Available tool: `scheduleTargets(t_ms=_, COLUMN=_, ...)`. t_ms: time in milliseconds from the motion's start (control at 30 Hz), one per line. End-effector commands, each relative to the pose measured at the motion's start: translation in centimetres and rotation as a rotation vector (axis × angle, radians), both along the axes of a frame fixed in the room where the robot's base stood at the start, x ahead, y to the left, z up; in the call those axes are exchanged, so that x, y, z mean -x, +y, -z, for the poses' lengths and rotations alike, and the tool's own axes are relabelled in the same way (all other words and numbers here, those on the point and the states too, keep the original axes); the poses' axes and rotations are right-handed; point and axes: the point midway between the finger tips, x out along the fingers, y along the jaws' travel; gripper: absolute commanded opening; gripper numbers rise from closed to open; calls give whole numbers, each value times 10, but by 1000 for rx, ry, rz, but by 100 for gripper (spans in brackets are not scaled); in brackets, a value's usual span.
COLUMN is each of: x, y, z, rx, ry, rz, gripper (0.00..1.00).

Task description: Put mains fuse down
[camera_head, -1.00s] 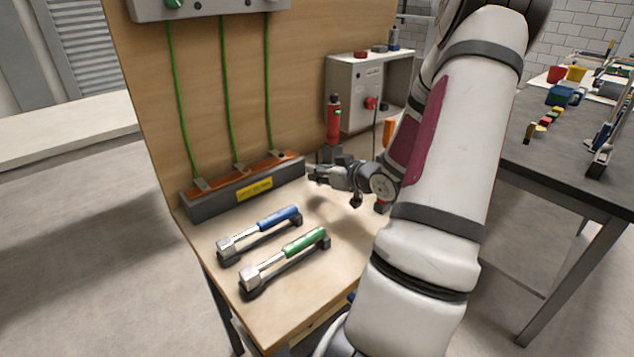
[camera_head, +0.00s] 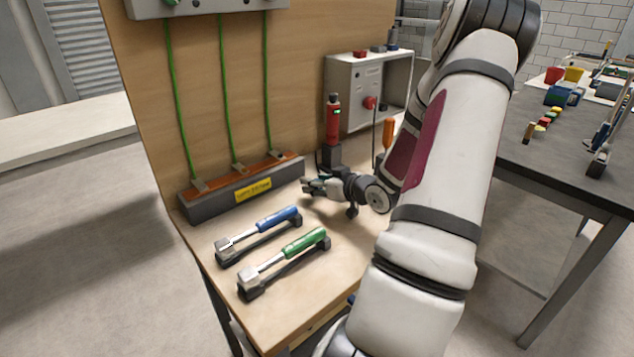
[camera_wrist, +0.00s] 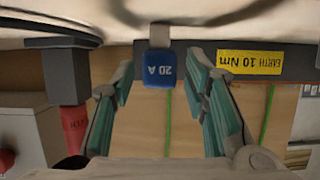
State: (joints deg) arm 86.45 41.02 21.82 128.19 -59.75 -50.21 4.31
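The mains fuse, a blue block marked 20 A (camera_wrist: 158,69), shows upside down in the wrist view, with a grey part at its bench end. It sits at the wooden bench top, between my gripper's two teal-padded fingers (camera_wrist: 162,80). A gap shows on each side of it, so the fingers look open and apart from it. In the head view my gripper (camera_head: 312,187) is low over the bench, in front of the right end of the earth bar. I cannot make out the fuse in that view.
The earth bar (camera_head: 207,208) with a yellow label stands behind. Two torque tools, blue-handled (camera_head: 277,219) and green-handled (camera_head: 303,241), lie front left. A red tool (camera_head: 333,119) stands upright in a dark holder, close behind my gripper. A grey switch box (camera_head: 345,95) is farther back.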

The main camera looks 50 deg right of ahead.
Motion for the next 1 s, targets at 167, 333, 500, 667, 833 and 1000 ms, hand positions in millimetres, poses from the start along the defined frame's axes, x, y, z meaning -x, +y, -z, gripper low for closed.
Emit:
scheduleTargets(t_ms=167, x=0, y=0, z=-4, rx=1, ry=0, rz=1, gripper=41)
scheduleTargets(t_ms=333, x=20, y=4, z=-12, rx=1, ry=1, rz=2, gripper=41)
scheduleTargets(t_ms=500, x=53, y=12, z=-25, rx=1, ry=2, rz=3, gripper=41)
scheduleTargets(t_ms=667, x=81, y=18, z=-36, rx=2, ry=1, rz=2, gripper=41)
scheduleTargets(t_ms=833, x=101, y=23, z=-43, rx=0, ry=1, rz=2, gripper=41)
scheduleTargets(t_ms=1000, x=109, y=26, z=-46, rx=0, ry=0, rz=0, gripper=41)
